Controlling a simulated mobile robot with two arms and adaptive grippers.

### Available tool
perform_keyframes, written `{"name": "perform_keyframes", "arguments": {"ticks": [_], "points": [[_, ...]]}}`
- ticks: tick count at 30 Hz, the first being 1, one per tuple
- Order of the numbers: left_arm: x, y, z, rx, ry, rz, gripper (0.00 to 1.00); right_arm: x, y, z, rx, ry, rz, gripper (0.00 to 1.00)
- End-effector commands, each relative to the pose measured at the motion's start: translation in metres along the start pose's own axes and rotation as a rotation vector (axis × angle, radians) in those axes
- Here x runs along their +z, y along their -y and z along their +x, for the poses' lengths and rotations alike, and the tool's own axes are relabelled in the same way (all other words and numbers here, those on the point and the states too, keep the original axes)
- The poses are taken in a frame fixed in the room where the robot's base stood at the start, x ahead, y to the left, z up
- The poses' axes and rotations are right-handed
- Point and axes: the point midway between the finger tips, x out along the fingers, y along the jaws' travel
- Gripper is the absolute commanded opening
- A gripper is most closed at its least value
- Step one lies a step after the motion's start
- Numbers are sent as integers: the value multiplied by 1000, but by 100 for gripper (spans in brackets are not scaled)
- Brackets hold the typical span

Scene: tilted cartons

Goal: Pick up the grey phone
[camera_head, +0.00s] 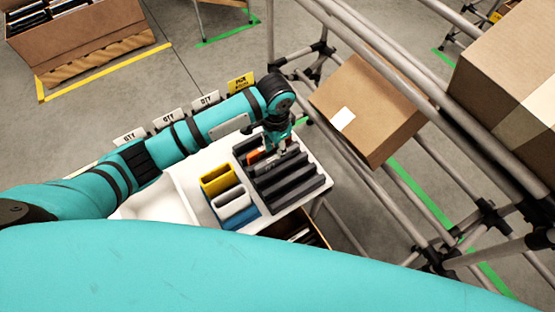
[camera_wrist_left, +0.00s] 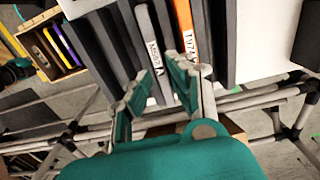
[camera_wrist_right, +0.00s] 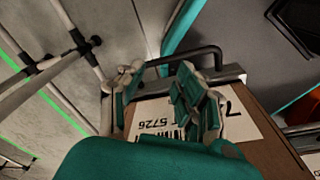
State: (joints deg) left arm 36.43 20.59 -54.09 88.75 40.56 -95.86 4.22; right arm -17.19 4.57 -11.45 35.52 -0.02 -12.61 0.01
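A dark slotted rack (camera_head: 291,184) stands on a white table. In the left wrist view, the grey phone (camera_wrist_left: 151,45) stands on edge in a slot, its light edge marked with dark lettering. An orange phone (camera_wrist_left: 190,35) stands in a neighbouring slot; it also shows in the head view (camera_head: 255,157). My left gripper (camera_head: 279,150) is over the rack. In the left wrist view my left gripper (camera_wrist_left: 168,75) has its fingers apart, with the grey phone's near end between them; contact is unclear. My right gripper (camera_wrist_right: 157,85) is open and outside the head view.
Yellow, white and blue holders (camera_head: 217,179) stand left of the rack. A tilted carton (camera_head: 368,108) rests on a pipe frame (camera_head: 405,177) at the right. In the right wrist view, a labelled brown carton (camera_wrist_right: 262,150) and a dark bar (camera_wrist_right: 190,55) are close to my right gripper.

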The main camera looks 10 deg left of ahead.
Motion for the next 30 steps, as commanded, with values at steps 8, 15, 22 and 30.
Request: {"name": "perform_keyframes", "arguments": {"ticks": [8, 15, 22, 30], "points": [[-3, -3, 36, 2, 4, 1, 20, -1, 0, -7, 0, 0, 0, 34], [-3, -2, 52, -1, 1, 1, 20, -1, 0, -7, 0, 0, 0, 34], [-3, -2, 52, -1, 0, 1, 11, -1, 0, -7, 0, 0, 0, 34], [-4, -2, 51, -1, -1, 1, 0, -1, 0, -7, 0, 0, 0, 34]]}}
